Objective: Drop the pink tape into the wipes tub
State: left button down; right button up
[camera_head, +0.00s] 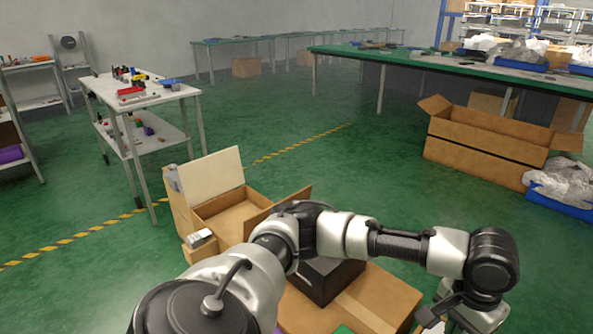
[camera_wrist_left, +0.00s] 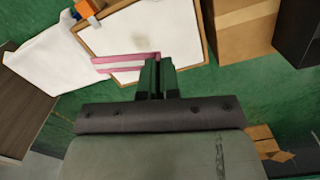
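In the left wrist view, a pink-and-white striped piece (camera_wrist_left: 124,63), which looks like the pink tape, reaches from the left up to my fingertips. A pink edge shows between the tips. My left gripper (camera_wrist_left: 158,66) has its two dark fingers close together and appears shut on this piece. In the head view my left arm reaches across to the lower right, where its gripper is partly hidden by the wrist at the bottom edge. My right gripper is in neither view. I cannot make out the wipes tub in either view.
Below the fingers is a brown-edged box or tray with a white surface (camera_wrist_left: 178,28). An orange object (camera_wrist_left: 84,8) is at its upper left. In the head view an open carton (camera_head: 228,213) stands left of my arm, and a big carton (camera_head: 490,145) at the right. Green floor is clear between.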

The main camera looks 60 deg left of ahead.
aim_at(317, 262)
jog(key=k+u, duration=0.15)
jog(key=u, duration=0.2)
jog(key=k+j+u, duration=0.1)
jog(key=u, duration=0.25)
jog(key=k+j+u, duration=0.15)
jog(key=u, duration=0.2)
jog(key=i+j+u, duration=0.15)
jog(key=i+u, duration=0.35)
jog(key=k, duration=0.6)
jog(key=i+j+z, duration=0.1)
jog(key=z, duration=0.3)
jog(key=i+j+z, duration=0.15)
jog(key=z, duration=0.25)
jog(key=i+j+z, duration=0.1)
jog(key=j+z, duration=0.25)
jog(key=i+j+z, duration=0.1)
jog(key=j, duration=0.35)
jog(key=i+j+z, duration=0.1)
jog(key=j, duration=0.4)
jog(key=i+j+z, duration=0.1)
jog(key=j, duration=0.35)
jog(key=i+j+z, duration=0.1)
jog(key=j, duration=0.4)
jog(key=i, duration=0.05)
